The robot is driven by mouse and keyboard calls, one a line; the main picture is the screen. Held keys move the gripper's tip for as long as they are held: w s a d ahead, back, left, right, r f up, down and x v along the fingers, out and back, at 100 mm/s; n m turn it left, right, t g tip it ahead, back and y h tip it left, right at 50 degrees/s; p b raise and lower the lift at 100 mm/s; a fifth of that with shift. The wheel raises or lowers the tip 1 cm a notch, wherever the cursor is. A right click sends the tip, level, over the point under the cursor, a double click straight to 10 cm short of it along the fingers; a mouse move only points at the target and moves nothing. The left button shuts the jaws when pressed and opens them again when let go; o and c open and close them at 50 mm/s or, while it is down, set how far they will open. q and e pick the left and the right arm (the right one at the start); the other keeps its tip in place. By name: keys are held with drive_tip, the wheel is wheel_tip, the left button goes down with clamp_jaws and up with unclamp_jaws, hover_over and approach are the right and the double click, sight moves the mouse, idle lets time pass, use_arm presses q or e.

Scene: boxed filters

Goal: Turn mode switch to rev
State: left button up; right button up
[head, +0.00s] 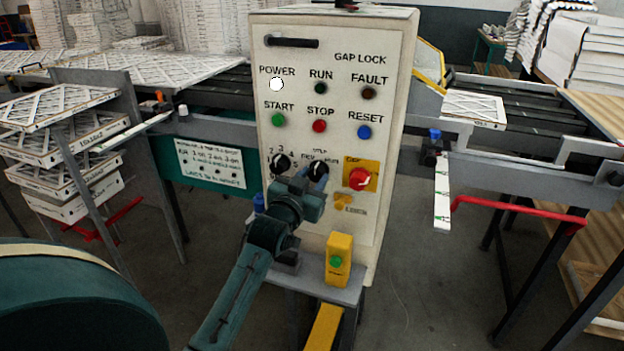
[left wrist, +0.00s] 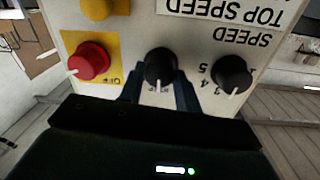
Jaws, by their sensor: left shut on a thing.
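The mode switch (head: 318,169) is a black knob on the white control panel (head: 335,220), with small labels around it; a label above it appears to read STOP. My left gripper (head: 312,186) reaches up to it from below and partly covers it. In the left wrist view, which shows the panel upside down, the mode switch (left wrist: 160,66) sits between my two dark fingers (left wrist: 159,92), which are shut on it. Its white pointer line points down in that picture, toward the panel's upper side. The small labels are partly hidden by the gripper.
A black speed knob (head: 279,163) is close on the left; a red rotary switch (head: 359,179) on a yellow plate is on the right. Above are START (head: 278,120), STOP (head: 320,126) and RESET (head: 364,132) buttons. A yellow button box (head: 340,250) stands below.

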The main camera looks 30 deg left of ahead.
use_arm(q)
drive_tip(key=shift+n, duration=0.3)
use_arm(e)
drive_tip(key=shift+r, duration=0.2)
use_arm(q)
drive_tip(key=shift+p, duration=0.35)
drive_tip(key=shift+n+p, duration=0.45)
drive_tip(key=shift+n, duration=0.35)
drive_tip(key=shift+r+n+p, duration=0.1)
drive_tip(key=shift+n+p, duration=0.4)
drive_tip(key=shift+n, duration=0.3)
drive_tip(key=n+p, duration=0.1)
drive_tip(key=n, duration=0.1)
drive_tip(key=shift+n, duration=0.3)
drive_tip(key=shift+n+p, duration=0.35)
drive_tip(key=shift+n, duration=0.95)
use_arm(e)
drive_tip(key=shift+s+d+r+m+g+h, duration=0.15)
drive_tip(key=shift+d+h, duration=0.1)
drive_tip(key=shift+d, duration=0.2)
drive_tip(key=shift+s+d+r+m+g+h, duration=0.15)
drive_tip(key=shift+d+h, duration=0.1)
drive_tip(key=shift+d, duration=0.15)
use_arm(q)
drive_tip(key=shift+p, duration=0.3)
